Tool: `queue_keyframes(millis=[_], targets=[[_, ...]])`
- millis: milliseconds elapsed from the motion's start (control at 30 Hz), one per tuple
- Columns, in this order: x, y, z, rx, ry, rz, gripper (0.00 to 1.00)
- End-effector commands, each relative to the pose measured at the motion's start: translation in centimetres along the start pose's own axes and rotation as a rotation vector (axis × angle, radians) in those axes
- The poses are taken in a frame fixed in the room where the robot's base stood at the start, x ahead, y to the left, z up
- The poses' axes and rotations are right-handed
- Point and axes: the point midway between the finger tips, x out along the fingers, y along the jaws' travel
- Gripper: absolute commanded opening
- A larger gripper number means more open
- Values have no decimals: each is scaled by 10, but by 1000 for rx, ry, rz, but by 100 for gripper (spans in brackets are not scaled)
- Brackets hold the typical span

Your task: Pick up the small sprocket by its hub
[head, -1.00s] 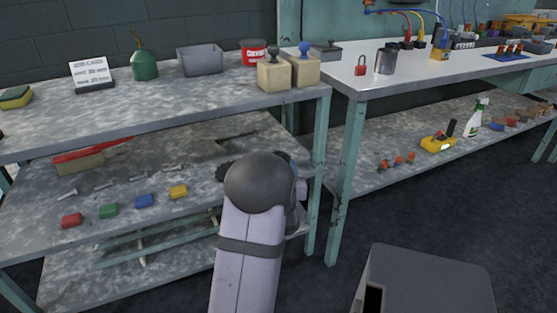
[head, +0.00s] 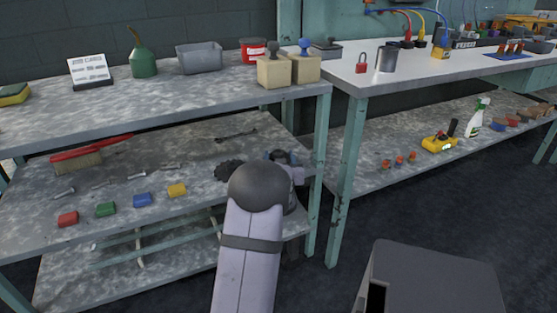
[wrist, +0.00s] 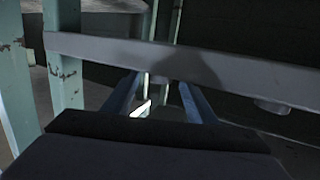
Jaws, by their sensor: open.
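A dark toothed disc (head: 228,171), which looks like a sprocket, lies on the middle shelf (head: 120,232) of the left bench. It is partly hidden behind my arm, and I cannot tell its hub or whether it is the small one. My gripper is mostly hidden behind my arm in the head view. In the wrist view my gripper (wrist: 158,82) shows two bluish fingers, apart, with nothing seen held between them. No sprocket can be made out in the wrist view.
A grey shelf edge (wrist: 110,50) and green legs (wrist: 62,60) stand close ahead in the wrist view. On the middle shelf lie a wrench (head: 236,135), a red-handled brush (head: 90,150), several bolts, and colored blocks, including a yellow one (head: 177,190).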

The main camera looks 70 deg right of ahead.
Motion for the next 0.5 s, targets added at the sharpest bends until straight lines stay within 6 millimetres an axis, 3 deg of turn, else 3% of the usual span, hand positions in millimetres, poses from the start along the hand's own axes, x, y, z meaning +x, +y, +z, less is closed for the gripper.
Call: queue_keyframes(millis=[267, 500], targets=[[2, 0, 0, 0, -1, 0, 52], [2, 0, 0, 0, 0, 0, 1]])
